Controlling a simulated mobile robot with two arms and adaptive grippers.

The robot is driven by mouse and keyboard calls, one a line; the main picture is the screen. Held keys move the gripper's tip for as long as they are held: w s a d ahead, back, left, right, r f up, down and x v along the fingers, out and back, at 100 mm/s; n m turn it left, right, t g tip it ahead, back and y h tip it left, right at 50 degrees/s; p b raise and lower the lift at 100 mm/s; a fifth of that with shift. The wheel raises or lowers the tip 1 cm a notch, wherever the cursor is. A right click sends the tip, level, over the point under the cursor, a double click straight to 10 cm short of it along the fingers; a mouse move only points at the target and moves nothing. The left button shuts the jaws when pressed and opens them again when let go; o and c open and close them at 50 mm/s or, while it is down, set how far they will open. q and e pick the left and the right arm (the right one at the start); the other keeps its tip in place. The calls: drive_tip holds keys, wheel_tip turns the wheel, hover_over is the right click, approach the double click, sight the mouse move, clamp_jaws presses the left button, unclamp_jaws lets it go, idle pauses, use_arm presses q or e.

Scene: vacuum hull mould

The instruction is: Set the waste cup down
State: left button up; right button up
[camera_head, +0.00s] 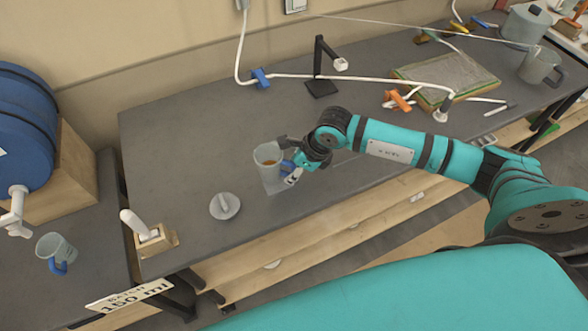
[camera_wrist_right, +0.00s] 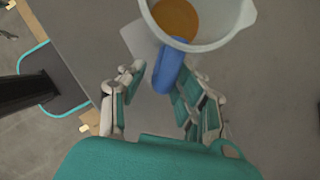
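A translucent grey cup (camera_head: 267,158) with a blue handle and some amber liquid stands upright at a pale square patch (camera_head: 275,186) on the grey bench. In the right wrist view the cup (camera_wrist_right: 225,35) is at the top, its blue handle (camera_wrist_right: 168,68) pointing toward me. My right gripper (camera_head: 290,163) is at the handle. In the wrist view its fingers (camera_wrist_right: 160,90) are spread, one on each side of the handle, with a narrow gap visible on the left. My left gripper is out of view.
A round grey lid with a knob (camera_head: 225,206) lies left of the cup. A second blue-handled cup (camera_head: 56,250) stands at far left by a blue drum (camera_head: 25,130). A black stand (camera_head: 322,80) and a green-edged slab (camera_head: 447,76) are behind.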

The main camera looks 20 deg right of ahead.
drive_tip(key=shift+o, duration=0.5)
drive_tip(key=v, duration=1.2)
